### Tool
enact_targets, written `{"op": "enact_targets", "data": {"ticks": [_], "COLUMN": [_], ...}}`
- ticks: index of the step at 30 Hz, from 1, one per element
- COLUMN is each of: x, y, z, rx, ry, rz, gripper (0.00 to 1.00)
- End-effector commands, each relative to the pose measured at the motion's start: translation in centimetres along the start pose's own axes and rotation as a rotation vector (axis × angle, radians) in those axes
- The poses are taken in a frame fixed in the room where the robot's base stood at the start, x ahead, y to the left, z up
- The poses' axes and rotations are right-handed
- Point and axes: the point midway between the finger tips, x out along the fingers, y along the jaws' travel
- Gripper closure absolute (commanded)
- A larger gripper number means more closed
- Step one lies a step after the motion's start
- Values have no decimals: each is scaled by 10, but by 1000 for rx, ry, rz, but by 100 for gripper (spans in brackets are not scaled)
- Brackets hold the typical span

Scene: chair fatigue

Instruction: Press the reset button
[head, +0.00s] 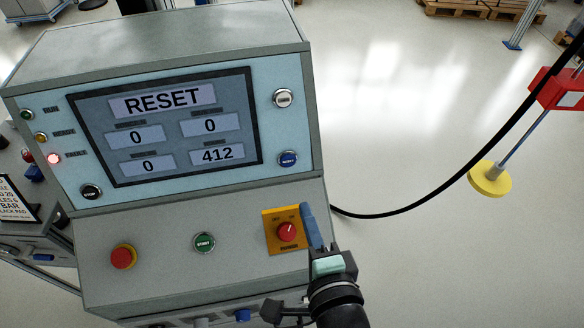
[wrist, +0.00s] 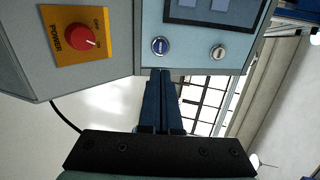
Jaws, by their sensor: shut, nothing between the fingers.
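The blue reset button (head: 288,159) is at the lower right of the console's upper panel, right of the screen (head: 165,125) that reads RESET. It also shows in the wrist view (wrist: 160,46), just past my fingertips. My gripper (head: 308,208) is in front of the console's right side, below the blue button in the head view. Its blue fingers (wrist: 160,72) are together with nothing between them. A gap shows between the tips and the button in both views; its depth is hard to tell.
A silver button (head: 283,98) is above the blue one. The orange plate with a red power knob (head: 287,231) is close left of my fingers. A green start button (head: 204,243) and red button (head: 123,256) sit further left. A black cable (head: 430,195) hangs at right.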

Motion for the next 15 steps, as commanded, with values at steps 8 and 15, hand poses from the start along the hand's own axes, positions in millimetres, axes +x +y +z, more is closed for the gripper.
{"op": "enact_targets", "data": {"ticks": [8,15], "x": [54,98], "y": [-3,-2], "z": [1,1], "rx": [-1,-2], "ry": [-3,-2], "rz": [-2,-1], "gripper": [100,100]}}
